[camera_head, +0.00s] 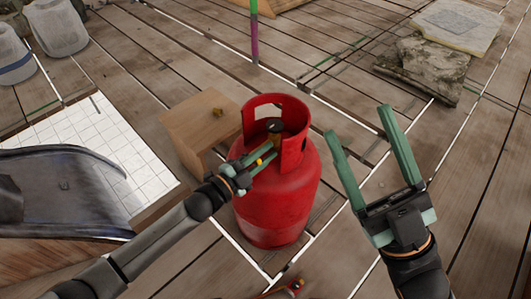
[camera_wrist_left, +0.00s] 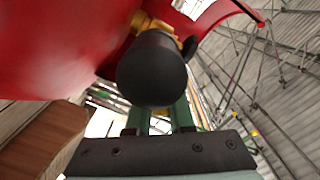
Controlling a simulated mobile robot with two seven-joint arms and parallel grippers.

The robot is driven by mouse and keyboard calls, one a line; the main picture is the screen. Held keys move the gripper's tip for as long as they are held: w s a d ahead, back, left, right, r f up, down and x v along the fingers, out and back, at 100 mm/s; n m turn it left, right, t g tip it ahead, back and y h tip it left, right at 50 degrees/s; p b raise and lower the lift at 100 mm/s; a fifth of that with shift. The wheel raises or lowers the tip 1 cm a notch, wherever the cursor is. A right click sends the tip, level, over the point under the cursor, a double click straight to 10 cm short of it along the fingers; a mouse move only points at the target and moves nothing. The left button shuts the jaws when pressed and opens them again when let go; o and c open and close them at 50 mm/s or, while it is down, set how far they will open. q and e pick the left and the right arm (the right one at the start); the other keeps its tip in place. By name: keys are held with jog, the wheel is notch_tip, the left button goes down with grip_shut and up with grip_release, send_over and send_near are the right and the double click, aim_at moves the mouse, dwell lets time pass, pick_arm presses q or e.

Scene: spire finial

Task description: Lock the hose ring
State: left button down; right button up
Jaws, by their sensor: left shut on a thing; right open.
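A red gas cylinder (camera_head: 277,195) stands upright on the plank floor, with a cut-open collar (camera_head: 262,104) around its valve (camera_head: 274,128). My left gripper (camera_head: 262,158) reaches in at the collar's opening and is shut. In the left wrist view a black round part (camera_wrist_left: 152,68), seemingly the hose ring, sits in front of a brass fitting (camera_wrist_left: 188,45). The green left fingers (camera_wrist_left: 160,118) run up behind this black part, and their grip on it is partly hidden. My right gripper (camera_head: 362,135) is open and empty, to the right of the cylinder.
A reddish part (camera_head: 290,288) lies at the bottom edge. Stone slabs (camera_head: 425,68) lie at upper right. A green and purple pole (camera_head: 254,35) stands behind.

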pick_arm(q)
jog(key=shift+f, duration=0.1)
dwell(0.5)
jog(key=m, duration=0.1)
jog(key=f+m, duration=0.1)
jog(key=m, duration=0.1)
jog(key=shift+s+d+f, duration=0.1)
jog(key=shift+s+d, duration=0.1)
jog(key=shift+f+m+b, duration=0.3)
jog(key=shift+m+b, duration=0.05)
jog(key=shift+m, duration=0.6)
jog(key=shift+f+m+b, duration=0.3)
jog(key=shift+m, duration=0.65)
jog(key=c, duration=0.8)
grip_release()
